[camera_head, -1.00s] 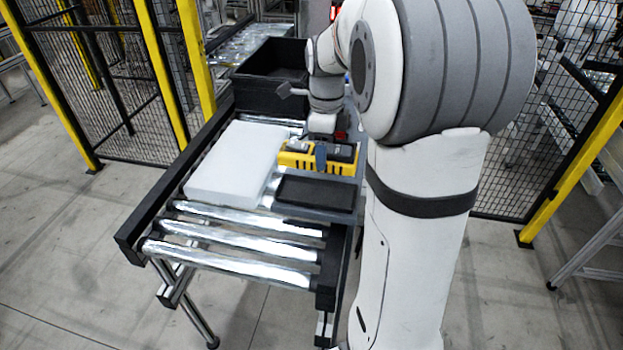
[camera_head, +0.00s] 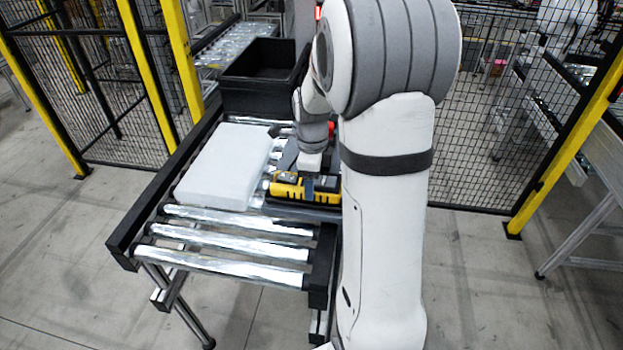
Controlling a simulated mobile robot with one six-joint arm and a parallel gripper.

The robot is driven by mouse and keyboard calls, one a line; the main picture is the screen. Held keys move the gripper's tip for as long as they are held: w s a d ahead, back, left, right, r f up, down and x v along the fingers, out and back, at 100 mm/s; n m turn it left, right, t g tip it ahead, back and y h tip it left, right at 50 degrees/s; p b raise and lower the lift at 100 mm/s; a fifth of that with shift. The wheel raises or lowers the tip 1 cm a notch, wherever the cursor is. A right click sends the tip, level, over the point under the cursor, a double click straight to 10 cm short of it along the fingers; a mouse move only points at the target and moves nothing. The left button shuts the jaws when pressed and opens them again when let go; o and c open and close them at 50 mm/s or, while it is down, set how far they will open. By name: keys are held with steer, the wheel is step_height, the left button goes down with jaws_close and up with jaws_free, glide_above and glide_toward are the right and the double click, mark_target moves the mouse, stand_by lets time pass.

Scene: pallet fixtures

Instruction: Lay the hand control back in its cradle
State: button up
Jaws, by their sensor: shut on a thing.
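The yellow and black hand control (camera_head: 286,190) is at the right side of the roller table, in front of my arm. My gripper (camera_head: 308,186) is shut on it, with a dark finger showing across its near side. The black cradle (camera_head: 318,208) is a shallow tray, mostly hidden under the hand control; only its dark near edge shows. I cannot tell whether the hand control touches the cradle or hangs just above it. My arm hides the right end of both.
A white block (camera_head: 225,165) lies on the rollers close to the left of the hand control. A black bin (camera_head: 255,95) stands behind. The front rollers (camera_head: 235,245) are bare. Mesh fencing with yellow posts (camera_head: 184,60) stands around.

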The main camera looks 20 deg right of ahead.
steer(key=shift+f+b, duration=0.4)
steer(key=shift+f, duration=0.15)
steer(key=o, duration=1.3)
steer(key=shift+w, duration=0.1)
steer(key=shift+r+p, duration=0.55)
steer(key=shift+r, duration=0.05)
step_height(320, 180, up, 11)
steer(key=b, duration=0.1)
steer(key=s+a+n+t, duration=0.1)
steer(key=s+a+n, duration=0.2)
steer(key=s+n, duration=0.3)
steer(key=s+a+n+t, duration=0.1)
steer(key=s+a+n, duration=0.3)
steer(key=s+n, duration=0.3)
steer(key=s+a+f+n+t, duration=0.1)
steer(key=s+a+n, duration=0.2)
steer(key=n, duration=0.9)
steer(key=shift+s+a, duration=0.15)
steer(key=shift+s, duration=1.6)
